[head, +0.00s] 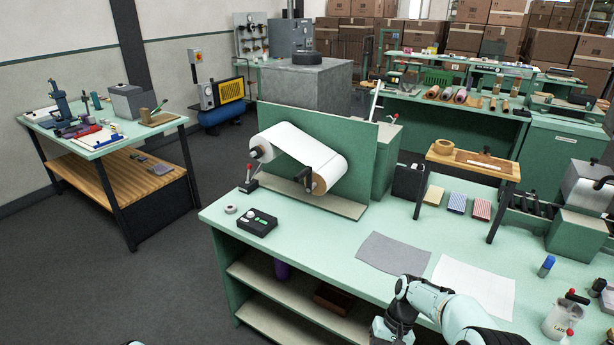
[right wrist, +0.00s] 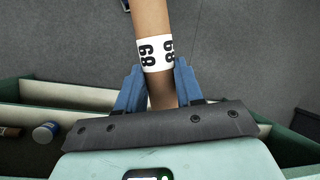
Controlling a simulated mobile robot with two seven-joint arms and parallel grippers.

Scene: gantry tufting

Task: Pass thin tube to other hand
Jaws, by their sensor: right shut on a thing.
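In the head view my right arm reaches in at the bottom, in front of the bench's front edge, and the tube does not show there. My left gripper is not in view.
The green workbench (head: 330,237) carries a white roll on a stand (head: 300,150), a control box (head: 257,222), a grey sheet (head: 393,252) and a white sheet (head: 473,285). Open shelves lie under the bench. The floor at left (head: 120,295) is clear.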

